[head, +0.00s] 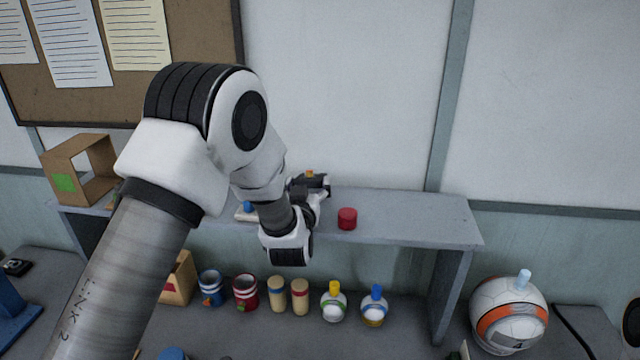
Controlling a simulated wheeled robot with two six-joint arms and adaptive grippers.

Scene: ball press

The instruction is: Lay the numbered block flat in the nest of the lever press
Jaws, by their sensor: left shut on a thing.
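My left arm fills the left and middle of the head view and bends down to the raised grey shelf. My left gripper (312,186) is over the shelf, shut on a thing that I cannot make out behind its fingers. A small orange bit (310,173) shows at the fingertips; I cannot tell what it belongs to. A pale object with a blue top (247,208) sits on the shelf, partly behind my arm. I cannot make out the numbered block, the lever press or its nest. My right gripper is not in view.
A red cylinder (347,218) stands on the raised shelf (420,220), whose right part is clear. Below are several cups and bottles, among them a yellow-topped bottle (334,303). A ball (508,312) is at right, an open cardboard box (62,168) at left.

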